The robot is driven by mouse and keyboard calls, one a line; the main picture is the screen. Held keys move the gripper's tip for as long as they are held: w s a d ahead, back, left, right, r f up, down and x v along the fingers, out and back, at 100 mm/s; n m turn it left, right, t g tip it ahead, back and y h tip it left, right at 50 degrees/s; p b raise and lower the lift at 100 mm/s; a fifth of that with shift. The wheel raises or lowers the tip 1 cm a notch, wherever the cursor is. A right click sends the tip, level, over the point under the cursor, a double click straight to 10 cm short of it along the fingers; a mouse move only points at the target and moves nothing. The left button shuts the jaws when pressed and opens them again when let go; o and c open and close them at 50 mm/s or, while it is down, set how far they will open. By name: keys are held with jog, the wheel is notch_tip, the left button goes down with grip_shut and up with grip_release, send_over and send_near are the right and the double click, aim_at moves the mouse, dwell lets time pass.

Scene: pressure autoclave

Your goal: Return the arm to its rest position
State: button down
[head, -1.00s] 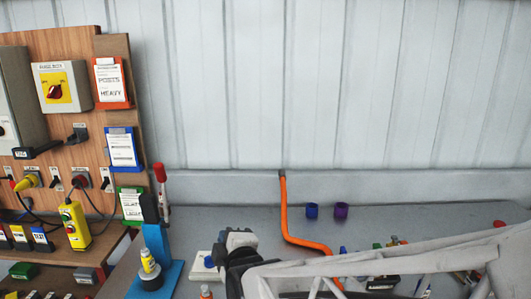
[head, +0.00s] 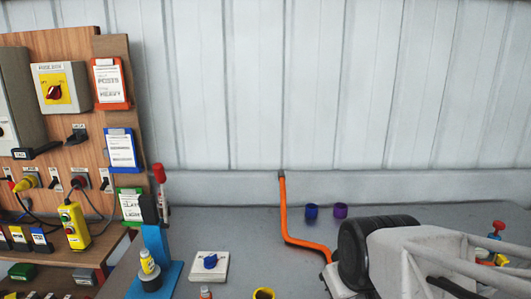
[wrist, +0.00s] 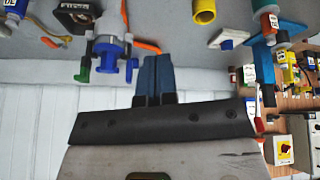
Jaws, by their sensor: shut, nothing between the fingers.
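My gripper (wrist: 157,62) shows in the wrist view as two blue fingers side by side, pressed together and empty. In the head view my arm is at the lower right, above the bench, with its dark round joint and white link in view; the fingers are hidden there. I see no contact between the fingers and any object.
A blue cup (head: 311,211) and a purple cup (head: 340,211) stand at the back. A white box with a blue knob (head: 221,271), a yellow cup (head: 263,293) and a blue lever stand (head: 158,246) are left. A switch panel (head: 75,120) fills the far left.

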jog(key=s+d+m+g+h, duration=0.1)
jog(key=s+d+m+g, duration=0.1)
jog(key=s+d+m, duration=0.2)
jog(key=shift+s+d+r+g, duration=0.15)
jog(key=shift+s+r+g, duration=0.2)
jog(key=shift+s, duration=0.9)
